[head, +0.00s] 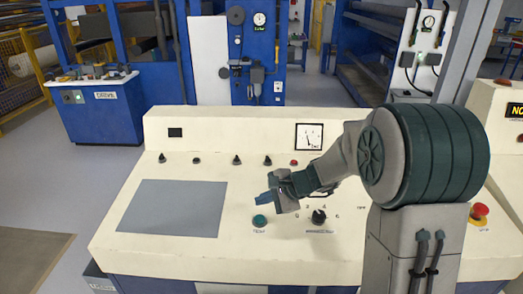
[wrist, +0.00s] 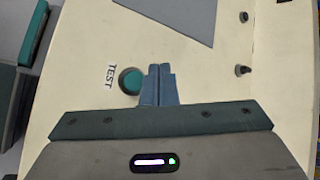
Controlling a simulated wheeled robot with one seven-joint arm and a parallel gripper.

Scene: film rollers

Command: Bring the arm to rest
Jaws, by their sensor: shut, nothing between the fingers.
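My gripper (head: 266,198) is in front of the cream control console (head: 135,215), over its sloped panel. Its blue fingers are together and empty; they also show in the wrist view (wrist: 158,72). The teal TEST button (head: 260,221) is just below the fingertips in the head view. In the wrist view the button (wrist: 130,81) is just left of the fingers, beside its TEST label. I cannot tell the exact gap between fingers and panel. My arm comes in from the right and covers part of the console.
A black rotary knob (head: 319,216) is right of the button. A row of small knobs and a dial gauge (head: 309,137) line the console's upper part. A flat grey panel (head: 174,208) is on the left. A red emergency button (head: 479,211) is at the right. Open floor lies left.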

